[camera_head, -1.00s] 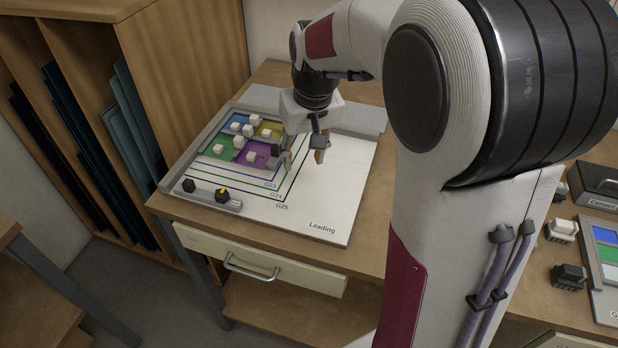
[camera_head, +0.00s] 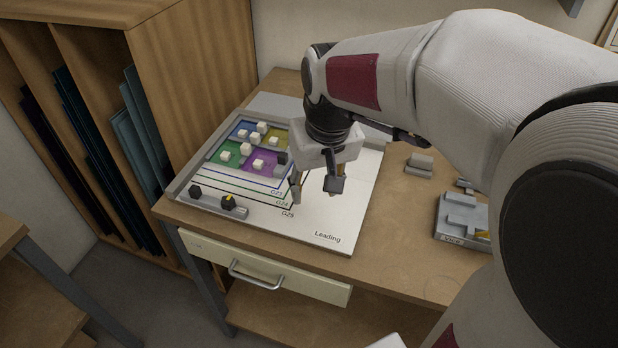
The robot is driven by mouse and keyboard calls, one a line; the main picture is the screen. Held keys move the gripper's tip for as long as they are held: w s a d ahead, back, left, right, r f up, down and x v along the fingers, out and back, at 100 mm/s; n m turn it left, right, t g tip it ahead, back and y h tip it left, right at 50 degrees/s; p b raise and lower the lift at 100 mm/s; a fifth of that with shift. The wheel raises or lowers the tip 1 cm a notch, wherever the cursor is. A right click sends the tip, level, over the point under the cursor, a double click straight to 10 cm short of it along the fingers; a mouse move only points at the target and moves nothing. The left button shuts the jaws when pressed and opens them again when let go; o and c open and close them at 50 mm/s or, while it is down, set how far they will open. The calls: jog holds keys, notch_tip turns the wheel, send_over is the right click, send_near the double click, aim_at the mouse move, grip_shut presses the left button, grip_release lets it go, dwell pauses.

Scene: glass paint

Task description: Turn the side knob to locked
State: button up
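A grey bar (camera_head: 213,203) lies along the front left edge of the white board (camera_head: 345,218). It carries two dark knobs: a plain black knob (camera_head: 195,191) at its left and a black knob with a yellow mark (camera_head: 228,202) at its right. I cannot tell which is the side knob, and lock markings are too small to read. My gripper (camera_head: 315,193) points down over the board, to the right of both knobs and apart from them. Its fingers are spread, with nothing seen between them.
Coloured glass panes (camera_head: 250,145) with several white blocks lie at the board's back left. A wooden rack (camera_head: 190,70) rises close on the left. A grey fixture (camera_head: 462,217) and a small grey block (camera_head: 419,164) are on the right of the table (camera_head: 395,225). A drawer (camera_head: 262,271) is below.

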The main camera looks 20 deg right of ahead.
jog(key=shift+s+a, duration=0.1)
jog(key=shift+s, duration=0.2)
jog(key=shift+n+y, duration=0.3)
jog(key=shift+y, duration=0.1)
jog(key=w+d+f, duration=0.1)
jog(key=w+d, duration=0.1)
jog(key=w, duration=0.3)
jog(key=w+d+f, duration=0.2)
jog(key=w+d, duration=0.1)
jog(key=w, duration=0.2)
jog(key=w+d+f, duration=0.2)
jog(key=w, duration=0.4)
jog(key=shift+d+f, duration=0.25)
jog(key=w+d+r+n+t, duration=0.1)
jog(key=w+d+r+n, duration=0.1)
jog(key=w, duration=0.7)
jog(key=r+n, duration=0.1)
jog(key=n, duration=0.1)
jog(key=shift+w+n+t+y, duration=0.15)
jog(key=shift+n+t+y, duration=0.15)
jog(key=shift+t, duration=0.1)
